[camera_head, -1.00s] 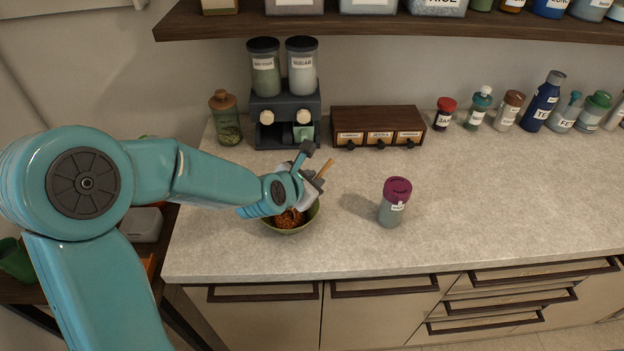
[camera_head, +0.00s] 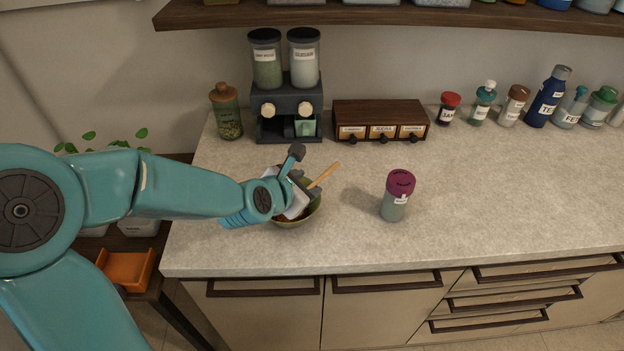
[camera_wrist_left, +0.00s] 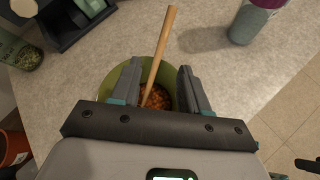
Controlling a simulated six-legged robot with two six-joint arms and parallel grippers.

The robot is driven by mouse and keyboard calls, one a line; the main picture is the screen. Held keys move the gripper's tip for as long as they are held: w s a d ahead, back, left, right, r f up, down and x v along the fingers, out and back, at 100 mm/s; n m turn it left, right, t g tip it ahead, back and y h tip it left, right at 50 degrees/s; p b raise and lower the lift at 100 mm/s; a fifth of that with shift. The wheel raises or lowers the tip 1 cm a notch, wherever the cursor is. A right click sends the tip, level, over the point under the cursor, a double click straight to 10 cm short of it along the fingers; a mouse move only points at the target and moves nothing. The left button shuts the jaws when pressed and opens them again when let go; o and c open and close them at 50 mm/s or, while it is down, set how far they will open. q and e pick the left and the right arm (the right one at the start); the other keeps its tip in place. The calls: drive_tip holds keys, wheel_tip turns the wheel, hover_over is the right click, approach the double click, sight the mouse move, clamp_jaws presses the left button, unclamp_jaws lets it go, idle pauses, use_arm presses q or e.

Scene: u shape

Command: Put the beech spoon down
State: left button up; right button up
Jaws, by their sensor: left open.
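The beech spoon's handle (camera_head: 325,174) sticks up out of a green bowl (camera_head: 312,213) on the counter, leaning to the right. In the left wrist view the spoon (camera_wrist_left: 162,50) stands tilted with its lower end in reddish-brown food (camera_wrist_left: 158,98) in the bowl (camera_wrist_left: 117,78). My left gripper (camera_head: 304,185) is over the bowl. In the left wrist view its fingers (camera_wrist_left: 158,78) are apart on either side of the spoon, closer to it on the left. The spoon's head is hidden in the food. My right gripper is not in view.
A jar with a purple lid (camera_head: 398,196) stands right of the bowl. A dispenser (camera_head: 287,105), a small drawer box (camera_head: 379,122) and a brown-topped jar (camera_head: 226,112) stand behind. The counter's front right (camera_head: 480,225) is clear.

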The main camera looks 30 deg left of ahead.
use_arm(q)
drive_tip(key=shift+s+b, duration=0.55)
drive_tip(key=shift+s, duration=1.5)
drive_tip(key=shift+w, duration=0.1)
